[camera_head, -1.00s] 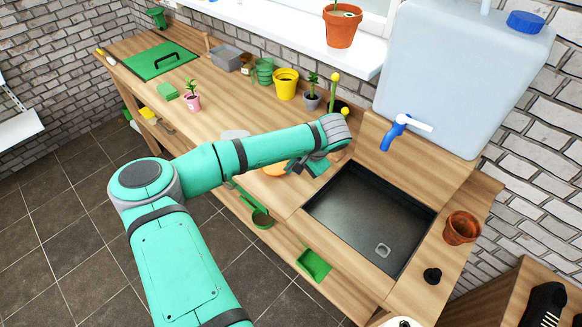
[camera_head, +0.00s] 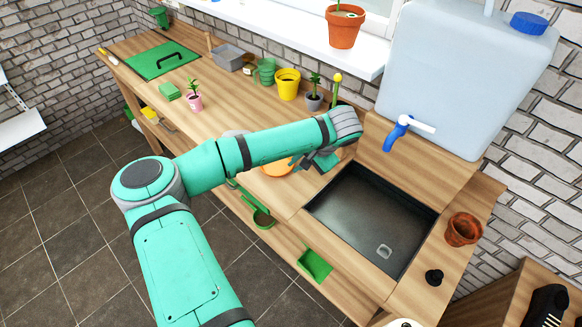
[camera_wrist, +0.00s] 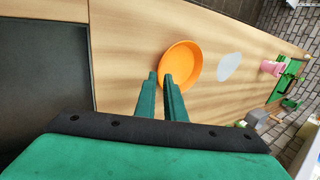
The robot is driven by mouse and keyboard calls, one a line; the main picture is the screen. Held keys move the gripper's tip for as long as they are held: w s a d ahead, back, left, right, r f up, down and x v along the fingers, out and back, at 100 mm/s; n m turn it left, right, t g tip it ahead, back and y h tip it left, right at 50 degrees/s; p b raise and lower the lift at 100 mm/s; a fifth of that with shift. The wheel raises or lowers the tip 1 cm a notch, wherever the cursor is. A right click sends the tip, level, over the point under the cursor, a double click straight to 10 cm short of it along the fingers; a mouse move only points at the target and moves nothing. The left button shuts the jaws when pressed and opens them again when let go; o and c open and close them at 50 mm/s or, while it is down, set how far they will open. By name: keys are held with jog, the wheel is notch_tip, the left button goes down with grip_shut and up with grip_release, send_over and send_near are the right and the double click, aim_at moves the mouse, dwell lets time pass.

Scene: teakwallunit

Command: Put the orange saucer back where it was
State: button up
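The orange saucer (camera_wrist: 183,62) lies on the wooden counter, just ahead of my fingertips in the wrist view. In the head view the saucer (camera_head: 276,168) shows only partly behind my arm, left of the sink. My gripper (camera_wrist: 160,75) points at its near rim, with the two green fingers a small gap apart. The right fingertip overlaps the saucer's near-left edge in the picture; the left fingertip is just outside it. I see no clear contact with the rim. In the head view my gripper (camera_head: 318,164) is low over the counter beside the sink, partly hidden by my wrist.
A dark sink (camera_head: 372,220) is right of my gripper. A pale flat disc (camera_wrist: 229,66) lies beyond the saucer. A pink pot (camera_head: 194,102), yellow pot (camera_head: 287,84) and grey pot (camera_head: 313,101) stand farther along the counter. A water tank (camera_head: 465,75) stands behind the sink.

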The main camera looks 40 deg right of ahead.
jog(key=v, duration=0.8)
jog(key=shift+s+r, duration=0.15)
jog(key=shift+r, duration=0.1)
